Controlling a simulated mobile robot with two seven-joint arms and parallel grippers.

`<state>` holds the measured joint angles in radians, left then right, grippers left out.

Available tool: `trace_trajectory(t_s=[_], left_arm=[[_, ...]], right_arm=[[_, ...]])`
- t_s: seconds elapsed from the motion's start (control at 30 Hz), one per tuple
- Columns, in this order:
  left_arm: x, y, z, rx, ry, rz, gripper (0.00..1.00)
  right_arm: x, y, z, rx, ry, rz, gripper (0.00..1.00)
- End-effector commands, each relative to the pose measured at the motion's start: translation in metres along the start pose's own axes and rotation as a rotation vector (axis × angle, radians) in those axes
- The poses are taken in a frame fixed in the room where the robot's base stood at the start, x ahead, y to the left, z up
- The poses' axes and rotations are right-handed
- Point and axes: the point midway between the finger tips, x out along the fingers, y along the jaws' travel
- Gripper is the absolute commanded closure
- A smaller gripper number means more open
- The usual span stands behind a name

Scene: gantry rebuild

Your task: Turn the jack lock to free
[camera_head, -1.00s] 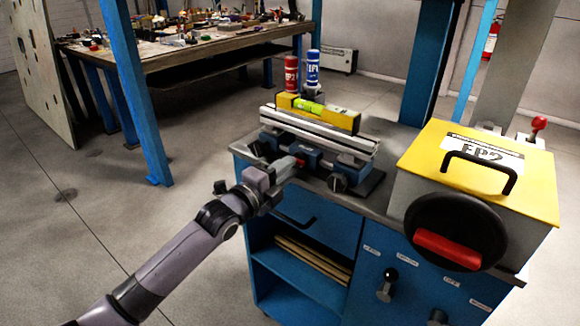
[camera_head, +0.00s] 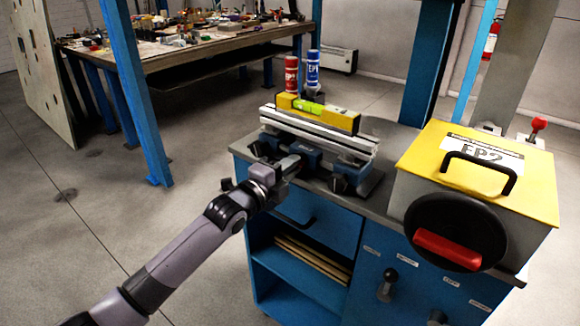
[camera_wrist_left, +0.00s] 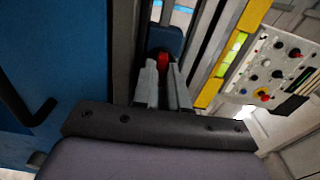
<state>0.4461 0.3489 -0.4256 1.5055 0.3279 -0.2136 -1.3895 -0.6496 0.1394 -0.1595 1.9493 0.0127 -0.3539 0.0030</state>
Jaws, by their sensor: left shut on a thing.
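The jack lock shows as a small red piece (camera_wrist_left: 163,61) at a blue block in the left wrist view. It sits at the front of the rail jack (camera_head: 312,158) on the blue cabinet's top. My left gripper (camera_wrist_left: 168,80) is shut on the red piece, with a finger on either side of it. In the head view my left gripper (camera_head: 288,167) reaches in from the lower left and hides the lock. Which way the lock is turned cannot be told. My right gripper is out of view.
A yellow level (camera_head: 318,113) lies on the metal rail, with a red can (camera_head: 291,75) and a blue can (camera_head: 313,68) behind. A yellow-lidded box (camera_head: 480,170) with a black handwheel (camera_head: 455,232) stands right. A drawer handle (camera_head: 296,219) is below the gripper.

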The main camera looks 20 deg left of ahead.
Motion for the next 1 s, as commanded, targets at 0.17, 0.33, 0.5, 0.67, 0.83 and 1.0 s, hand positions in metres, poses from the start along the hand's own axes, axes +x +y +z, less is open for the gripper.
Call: trace_trajectory(t_s=[0.17,0.33,0.5,0.67,0.83,1.0], left_arm=[[0.0,-0.001,0.0,-0.075,0.0,0.0,1.0],[0.0,-0.002,0.0,-0.202,-0.001,0.002,1.0],[0.0,-0.002,0.0,-0.36,-0.001,0.002,1.0],[0.0,-0.001,0.0,-0.513,-0.001,0.001,1.0],[0.0,-0.001,0.0,-0.676,-0.001,0.002,1.0],[0.0,-0.001,0.0,-0.837,-0.001,0.002,1.0]], right_arm=[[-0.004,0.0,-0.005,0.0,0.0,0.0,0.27],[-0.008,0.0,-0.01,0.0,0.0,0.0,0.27],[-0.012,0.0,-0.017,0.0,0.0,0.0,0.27],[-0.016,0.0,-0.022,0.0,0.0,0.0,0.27],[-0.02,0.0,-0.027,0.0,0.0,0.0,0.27],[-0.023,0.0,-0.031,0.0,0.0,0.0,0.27]])
